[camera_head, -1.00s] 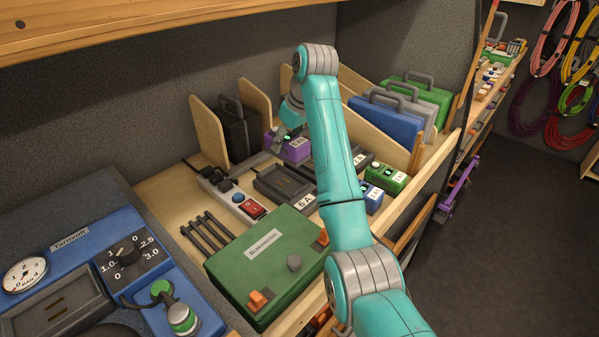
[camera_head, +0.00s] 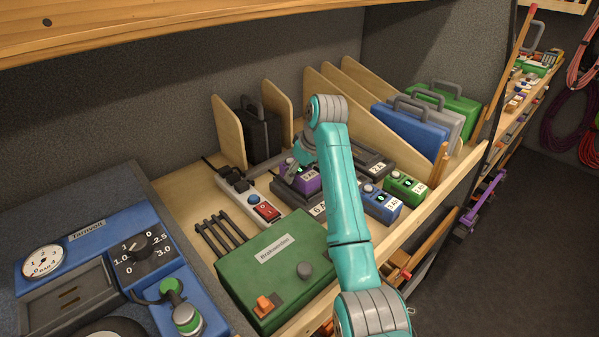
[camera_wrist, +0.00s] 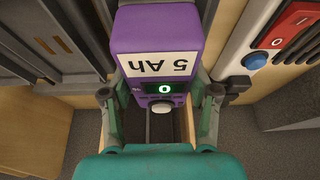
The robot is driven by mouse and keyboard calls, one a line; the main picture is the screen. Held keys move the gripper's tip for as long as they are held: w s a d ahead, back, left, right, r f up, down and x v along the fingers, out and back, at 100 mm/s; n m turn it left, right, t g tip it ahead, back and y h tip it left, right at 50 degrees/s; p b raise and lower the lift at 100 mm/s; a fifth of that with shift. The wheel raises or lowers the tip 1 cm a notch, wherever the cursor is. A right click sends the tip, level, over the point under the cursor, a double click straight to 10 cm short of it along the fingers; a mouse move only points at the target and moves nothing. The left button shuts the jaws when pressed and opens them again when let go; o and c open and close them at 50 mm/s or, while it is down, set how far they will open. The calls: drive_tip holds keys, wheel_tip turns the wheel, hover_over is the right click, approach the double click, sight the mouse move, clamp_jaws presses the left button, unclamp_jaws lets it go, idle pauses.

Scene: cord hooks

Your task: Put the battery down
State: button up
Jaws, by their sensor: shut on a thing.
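The purple battery (camera_head: 307,182), with a white 5 Ah label and a lit green 0, is at the dark charger marked 6 A (camera_head: 292,197). My gripper (camera_head: 303,160) comes down on it from above. In the wrist view the battery (camera_wrist: 155,35) is upside down in the picture, with my gripper's fingers (camera_wrist: 160,103) on both of its sides, shut on it. A dark slot (camera_wrist: 165,127) shows below its round button. Whether the battery rests in the charger or hangs just above it, I cannot tell.
A power strip with a red switch (camera_head: 267,212) is left of the charger. A green box (camera_head: 270,265) lies in front. Blue (camera_head: 383,203) and green (camera_head: 405,187) batteries stand at right. A black case (camera_head: 262,135) is behind between wooden dividers.

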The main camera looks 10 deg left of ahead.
drive_tip(key=shift+f, duration=0.25)
drive_tip(key=o, duration=1.6)
drive_tip(key=shift+v, duration=3.85)
